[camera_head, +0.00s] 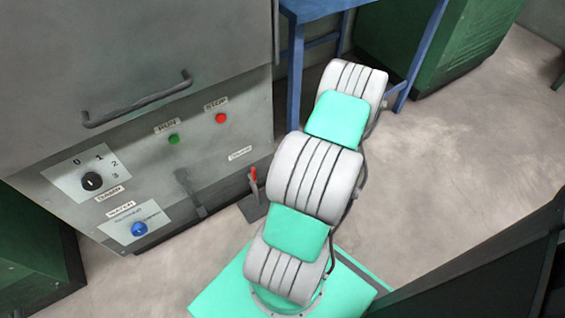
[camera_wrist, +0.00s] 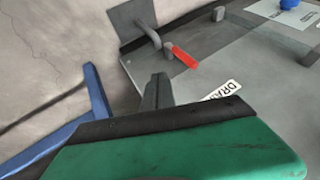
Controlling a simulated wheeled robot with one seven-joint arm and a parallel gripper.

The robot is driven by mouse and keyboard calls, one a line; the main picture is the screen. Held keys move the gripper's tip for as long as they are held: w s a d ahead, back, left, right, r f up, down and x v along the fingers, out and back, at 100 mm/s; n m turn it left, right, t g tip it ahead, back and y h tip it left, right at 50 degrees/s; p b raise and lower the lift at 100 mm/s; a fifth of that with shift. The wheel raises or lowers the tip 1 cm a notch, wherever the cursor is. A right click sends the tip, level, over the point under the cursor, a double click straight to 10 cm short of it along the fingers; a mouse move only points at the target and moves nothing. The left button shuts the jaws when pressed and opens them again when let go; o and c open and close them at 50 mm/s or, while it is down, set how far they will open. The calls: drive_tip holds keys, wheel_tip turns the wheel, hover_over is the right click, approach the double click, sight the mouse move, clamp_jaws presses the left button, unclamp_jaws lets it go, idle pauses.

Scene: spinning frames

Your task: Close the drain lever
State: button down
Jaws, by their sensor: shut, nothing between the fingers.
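The drain lever (camera_head: 253,178) has a red handle and stands beside the lower right corner of the grey machine in the head view. In the wrist view the red lever handle (camera_wrist: 184,57) slants off a grey pipe fitting. My gripper (camera_wrist: 158,80) shows in the wrist view as dark, narrow fingers, shut and empty, below and left of the handle and apart from it in the picture. The drain label (camera_wrist: 222,91) is partly hidden behind my gripper. In the head view my arm hides the gripper.
The grey machine panel (camera_head: 220,150) carries a rotary knob (camera_head: 92,181), a green button (camera_head: 174,139), a red button (camera_head: 221,118) and a blue knob (camera_head: 139,229). A blue table frame (camera_head: 296,75) stands behind my arm. Open concrete floor (camera_head: 450,150) lies to the right.

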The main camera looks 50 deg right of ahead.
drive_tip(key=w+a+f+b, duration=0.2)
drive_tip(key=w+a+f, duration=0.2)
drive_tip(key=shift+w+a+f+b, duration=0.15)
drive_tip(key=shift+w+a+b, duration=0.15)
drive_tip(key=shift+w+a, duration=0.1)
drive_tip(key=shift+a, duration=0.1)
